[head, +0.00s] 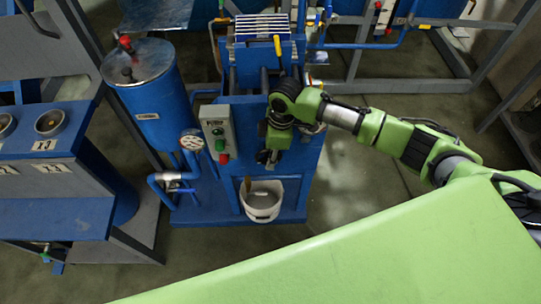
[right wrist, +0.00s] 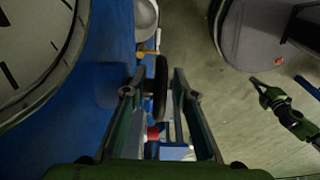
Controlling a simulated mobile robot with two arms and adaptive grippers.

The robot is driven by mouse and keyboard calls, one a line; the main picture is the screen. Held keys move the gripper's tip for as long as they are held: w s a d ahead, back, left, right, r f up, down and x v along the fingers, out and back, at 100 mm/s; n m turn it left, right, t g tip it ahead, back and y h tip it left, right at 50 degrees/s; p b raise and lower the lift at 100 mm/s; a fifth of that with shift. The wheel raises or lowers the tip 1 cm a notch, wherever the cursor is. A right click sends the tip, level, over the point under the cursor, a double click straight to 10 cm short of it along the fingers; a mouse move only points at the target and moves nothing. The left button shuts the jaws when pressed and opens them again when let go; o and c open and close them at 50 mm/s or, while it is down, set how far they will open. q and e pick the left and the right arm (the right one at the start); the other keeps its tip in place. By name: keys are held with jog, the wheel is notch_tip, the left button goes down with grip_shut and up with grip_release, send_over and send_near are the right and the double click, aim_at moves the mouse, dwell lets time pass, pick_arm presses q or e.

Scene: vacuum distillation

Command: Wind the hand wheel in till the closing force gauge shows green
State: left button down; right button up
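The hand wheel (right wrist: 161,88) shows edge-on as a dark rim in the right wrist view. My right gripper (right wrist: 159,78) is open, one finger on each side of the rim, with a narrow gap visible on both sides. In the head view my right gripper (head: 268,157) is at the front of the blue press (head: 300,160), and my arm hides the wheel. A large white dial (right wrist: 30,45) with black marks, probably the closing force gauge, is partly in the right wrist view. No green or clear needle shows on it. My left gripper is out of view.
A grey control box (head: 218,135) with green and red buttons is just left of my right gripper. A small gauge (head: 192,140) on blue piping and a blue tank (head: 150,95) stand further left. A white bucket (head: 262,205) sits below. Floor at right is clear.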

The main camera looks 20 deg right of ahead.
jog(key=shift+r, duration=0.15)
jog(key=r, duration=0.4)
jog(key=d+r, duration=0.1)
jog(key=r, duration=0.6)
jog(key=shift+s+d+r, duration=0.25)
jog(key=shift+d+r, duration=0.05)
jog(key=shift+r, duration=0.05)
